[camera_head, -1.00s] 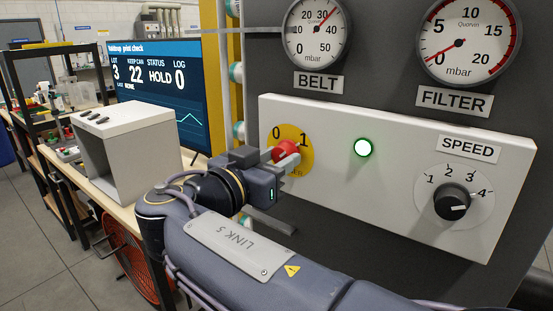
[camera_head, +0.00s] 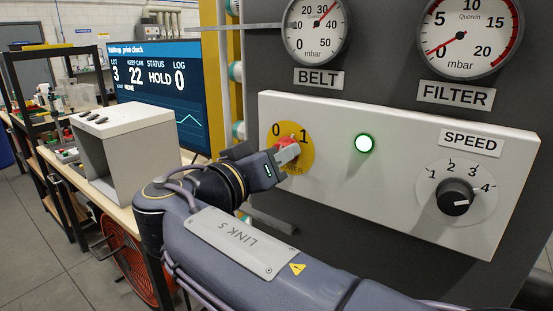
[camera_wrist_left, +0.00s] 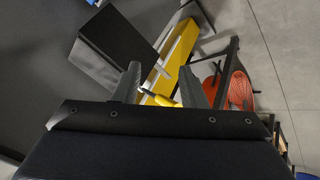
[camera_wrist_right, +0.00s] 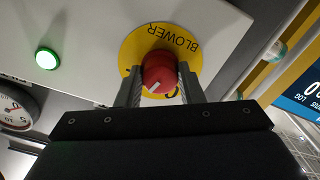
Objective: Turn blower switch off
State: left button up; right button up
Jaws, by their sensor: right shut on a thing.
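The blower switch (camera_head: 288,150) is a red knob on a round yellow plate (camera_head: 303,160) marked 0 and 1, at the left of a white panel. My right gripper (camera_head: 277,160) reaches it from the lower left, its wrist rolled to a slant. In the right wrist view the red knob (camera_wrist_right: 157,74) sits between the two fingers, gripped; its white mark points to the lower left. In the head view the fingers partly cover the knob, so its exact setting is hard to read.
The white panel (camera_head: 400,200) also carries a lit green lamp (camera_head: 364,143) and a black speed knob (camera_head: 455,197). Belt and filter gauges are above. A grey box (camera_head: 125,150) stands on the bench at left, before a screen (camera_head: 160,90) reading HOLD.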

jog(key=shift+r+n+p, duration=0.15)
jog(key=shift+n+p, duration=2.2)
jog(key=shift+n, duration=3.85)
jog(key=o, duration=1)
jog(key=shift+s, duration=0.1)
